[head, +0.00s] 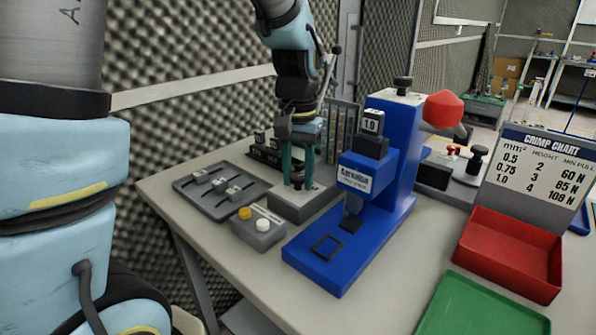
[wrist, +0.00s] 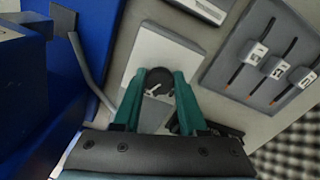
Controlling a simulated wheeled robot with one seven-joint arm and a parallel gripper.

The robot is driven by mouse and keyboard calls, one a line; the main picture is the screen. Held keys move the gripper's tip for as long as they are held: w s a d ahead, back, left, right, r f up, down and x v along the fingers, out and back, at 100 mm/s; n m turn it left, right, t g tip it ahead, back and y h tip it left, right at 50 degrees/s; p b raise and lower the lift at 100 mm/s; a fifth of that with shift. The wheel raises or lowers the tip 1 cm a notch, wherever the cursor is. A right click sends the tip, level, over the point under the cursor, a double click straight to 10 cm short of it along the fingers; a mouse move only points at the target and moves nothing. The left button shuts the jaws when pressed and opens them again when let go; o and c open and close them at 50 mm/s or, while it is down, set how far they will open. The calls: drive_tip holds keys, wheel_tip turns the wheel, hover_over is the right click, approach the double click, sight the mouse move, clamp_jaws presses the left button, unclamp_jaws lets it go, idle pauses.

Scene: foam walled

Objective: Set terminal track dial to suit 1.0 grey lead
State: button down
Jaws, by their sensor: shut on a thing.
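The dial (wrist: 159,80) is a dark round knob on a pale plate atop a grey block (head: 290,211). My gripper (head: 298,176) points down with its teal fingers on either side of the knob, shut on it; the wrist view shows the fingers (wrist: 158,84) touching its sides. Small pale marks show by the knob, but its setting cannot be read. The crimp chart (head: 541,171) lists 1.0 with height 4 and 108 N. Several dark leads with white number tags lie on a grey tray (head: 186,186); the tray also shows in the wrist view (wrist: 232,68).
A blue crimp press (head: 400,165) with a red knob (head: 443,109) and a small number display (head: 373,121) stands right of the dial. A box with yellow and white buttons (head: 258,230) sits in front. Red (head: 510,254) and green (head: 480,310) trays stand at front right.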

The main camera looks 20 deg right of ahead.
sight(298, 176)
drive_tip(key=shift+m+p, duration=0.55)
drive_tip(key=shift+m, duration=1.25)
drive_tip(key=c, duration=0.5)
unclamp_jaws()
wheel_tip(298, 176, up, 11)
drive_tip(key=shift+f+b, duration=0.1)
drive_tip(key=shift+b, duration=0.2)
